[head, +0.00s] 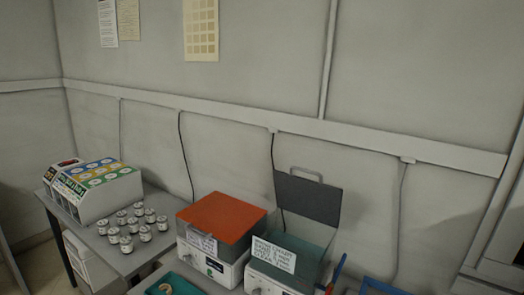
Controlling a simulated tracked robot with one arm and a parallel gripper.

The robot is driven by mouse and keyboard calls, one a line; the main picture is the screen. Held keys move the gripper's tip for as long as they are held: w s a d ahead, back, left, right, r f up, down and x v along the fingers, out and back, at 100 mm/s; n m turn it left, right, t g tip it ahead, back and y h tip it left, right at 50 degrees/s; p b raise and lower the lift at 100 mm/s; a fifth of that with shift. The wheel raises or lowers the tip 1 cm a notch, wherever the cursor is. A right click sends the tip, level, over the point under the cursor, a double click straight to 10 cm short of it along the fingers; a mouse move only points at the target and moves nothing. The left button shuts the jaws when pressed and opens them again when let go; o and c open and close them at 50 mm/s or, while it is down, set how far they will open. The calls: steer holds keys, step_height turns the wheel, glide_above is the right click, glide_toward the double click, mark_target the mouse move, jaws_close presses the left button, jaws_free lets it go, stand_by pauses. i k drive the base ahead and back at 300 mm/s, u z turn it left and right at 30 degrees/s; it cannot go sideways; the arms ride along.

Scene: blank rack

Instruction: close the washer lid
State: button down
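Two white machines stand side by side at the bottom of the view. The right machine (268,283) has a dark grey lid (307,197) with a handle on its edge, and this lid stands open, upright at the back. Its teal inside shows below the lid, and a handwritten label is on its front. The left machine (207,266) has an orange-red lid (221,217) that lies shut. The labels are too small to read surely, so I cannot tell which machine is named the washer. My gripper is not in view.
Several small white jars (126,244) stand on the grey table (128,261) left of the machines. Boxes with coloured tops (98,189) stand farther left. A teal tray (172,280) lies in front. A blue frame (383,287) and upright tools (335,273) are at right.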

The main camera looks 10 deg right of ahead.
mark_target(320, 202)
steer(key=z, duration=0.15)
steer(key=i, duration=1.4)
steer(key=z, duration=0.6)
